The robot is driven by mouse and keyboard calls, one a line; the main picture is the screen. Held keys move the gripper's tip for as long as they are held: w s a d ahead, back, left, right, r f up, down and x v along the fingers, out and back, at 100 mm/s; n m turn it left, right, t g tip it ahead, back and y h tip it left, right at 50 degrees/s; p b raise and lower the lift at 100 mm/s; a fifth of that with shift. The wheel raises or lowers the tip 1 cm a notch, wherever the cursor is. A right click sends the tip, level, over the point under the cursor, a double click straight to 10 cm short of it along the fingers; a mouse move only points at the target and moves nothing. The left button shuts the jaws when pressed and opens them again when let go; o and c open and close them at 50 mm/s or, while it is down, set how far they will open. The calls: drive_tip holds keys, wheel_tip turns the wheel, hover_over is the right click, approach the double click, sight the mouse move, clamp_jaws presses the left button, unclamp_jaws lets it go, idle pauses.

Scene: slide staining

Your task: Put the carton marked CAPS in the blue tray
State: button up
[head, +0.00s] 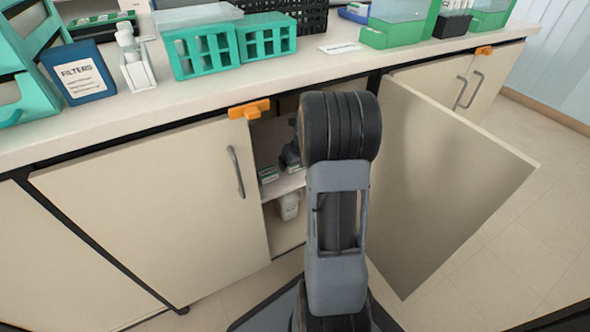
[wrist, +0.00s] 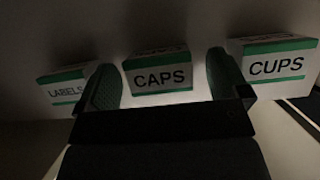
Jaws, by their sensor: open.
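In the wrist view the white carton marked CAPS (wrist: 160,74) with green bands stands on a dark cabinet shelf. The open fingers of my gripper (wrist: 160,80) show on its left and right sides. I cannot tell whether they touch it or how deep they reach. In the head view my gripper (head: 290,156) is a dark shape inside the open cabinet, mostly hidden by my arm. A small blue tray-like thing (head: 354,14) is cut off at the back of the counter; I cannot tell whether it is the blue tray.
The open cabinet door (head: 440,180) stands right of my arm; the closed door (head: 150,205) is left. A white bottle (head: 289,206) stands below the shelf. Racks (head: 200,52) crowd the counter.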

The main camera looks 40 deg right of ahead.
drive_tip(key=shift+w+f, duration=0.2)
drive_tip(key=shift+f, duration=0.2)
drive_tip(key=shift+r, duration=0.15)
drive_tip(key=c, duration=1.1)
drive_tip(key=shift+o, duration=0.2)
